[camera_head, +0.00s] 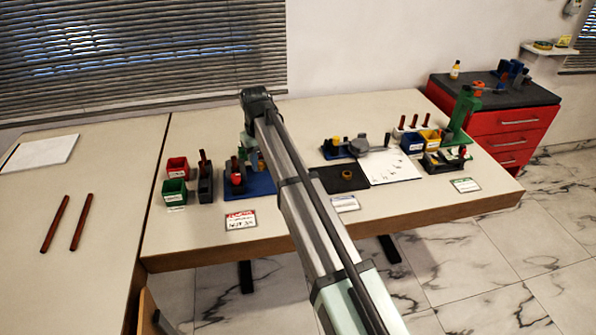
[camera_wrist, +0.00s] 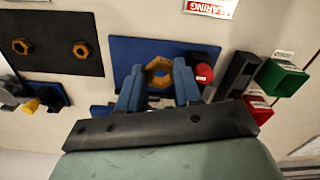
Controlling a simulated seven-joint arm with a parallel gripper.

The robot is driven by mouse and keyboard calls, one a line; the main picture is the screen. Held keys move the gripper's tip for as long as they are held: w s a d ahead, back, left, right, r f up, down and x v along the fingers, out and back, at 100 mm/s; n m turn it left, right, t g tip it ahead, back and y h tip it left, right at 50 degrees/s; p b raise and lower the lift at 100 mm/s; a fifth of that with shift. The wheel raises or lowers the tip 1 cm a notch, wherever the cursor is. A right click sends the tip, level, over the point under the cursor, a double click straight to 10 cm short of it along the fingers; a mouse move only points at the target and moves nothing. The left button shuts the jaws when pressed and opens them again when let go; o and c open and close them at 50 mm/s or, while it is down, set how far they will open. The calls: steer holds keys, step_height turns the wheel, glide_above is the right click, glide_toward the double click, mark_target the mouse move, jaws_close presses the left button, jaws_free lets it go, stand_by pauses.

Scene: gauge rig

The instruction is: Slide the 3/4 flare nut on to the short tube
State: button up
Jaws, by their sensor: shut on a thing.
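My gripper (camera_wrist: 158,82) is shut on a brass-coloured hex nut (camera_wrist: 159,66) in the wrist view, with a blue finger on each side of it. The nut is over a blue plate (camera_wrist: 124,54); I cannot tell whether they touch. Its size cannot be read. Two other brass nuts, one at left (camera_wrist: 22,46) and one nearer the middle (camera_wrist: 82,50), lie on a black mat (camera_wrist: 53,24). In the head view my arm hides most of the gripper and the held nut. Which tube is the short one is unclear; two copper-coloured tubes (camera_head: 55,223) (camera_head: 82,222) lie on the left table.
A red-topped cylinder (camera_wrist: 204,75) stands close right of my gripper in the wrist view. Beyond it are a dark rack (camera_wrist: 238,74), a green bin (camera_wrist: 281,77) and a red bin (camera_wrist: 258,110). A white sheet (camera_head: 392,167) and green press (camera_head: 464,112) are at right in the head view.

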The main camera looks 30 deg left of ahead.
steer(key=a+r+n, duration=0.1)
steer(key=a+n, duration=0.1)
steer(key=a, duration=0.5)
steer(key=r+n, duration=0.1)
steer(key=n, duration=0.2)
glide_above(235, 158)
steer(key=shift+s+d+r, duration=0.1)
steer(key=shift+s, duration=0.1)
steer(key=shift+w+a+n, duration=0.2)
steer(key=shift+a+n, duration=0.05)
steer(key=shift+n, duration=1.55)
steer(key=shift+f, duration=2.3)
steer(key=shift+f, duration=0.85)
